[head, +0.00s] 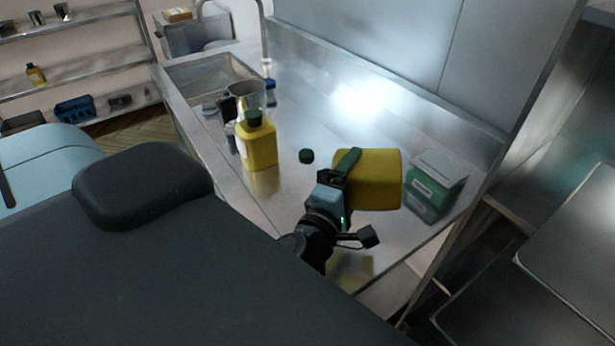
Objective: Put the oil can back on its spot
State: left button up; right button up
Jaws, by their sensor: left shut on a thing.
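My left gripper (343,180) is shut on a yellow can (378,180), apparently the oil can, with a green part along its near edge. The can lies tilted over on its side above the steel counter (318,115); I cannot tell if it touches the counter. A second yellow container (258,148) with a dark green cap stands upright to the left. The spot for the can is not clearly marked in view. My right gripper is not in view.
A green and white box (434,185) stands just right of the held can. A small dark green cap (306,156) lies on the counter. A metal jug (246,95) and a blue-capped bottle (270,92) stand behind, near the sink (212,80). The counter's back middle is clear.

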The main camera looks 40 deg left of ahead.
aim_at(323, 172)
pick_arm(q)
jog(key=a+g+y, duration=0.1)
jog(key=s+a+g+y, duration=0.1)
jog(key=a+y, duration=0.1)
jog(key=s+a+g+y, duration=0.1)
jog(key=a, duration=0.1)
jog(key=shift+s+r+m+g+y, duration=0.25)
jog(key=shift+r+m+g+y, duration=0.1)
jog(key=shift+m+g+y, duration=0.05)
jog(key=s+a+f+m+g+y, duration=0.2)
jog(key=s+a+g, duration=0.2)
jog(key=s, duration=0.3)
jog(key=s+a+f+m+g+y, duration=0.2)
jog(key=s+a+m+g+y, duration=0.1)
jog(key=s+g, duration=0.4)
jog(key=shift+s+a, duration=0.2)
jog(key=shift+a, duration=0.2)
jog(key=shift+f, duration=0.1)
jog(key=w+f, duration=0.1)
jog(key=w, duration=0.4)
jog(key=w+d+f, duration=0.1)
jog(key=w, duration=0.4)
jog(key=w+d+f, duration=0.1)
jog(key=w+f, duration=0.1)
jog(key=w, duration=0.4)
jog(key=shift+d, duration=0.25)
jog(key=shift+s+f, duration=0.1)
jog(key=shift+f, duration=0.2)
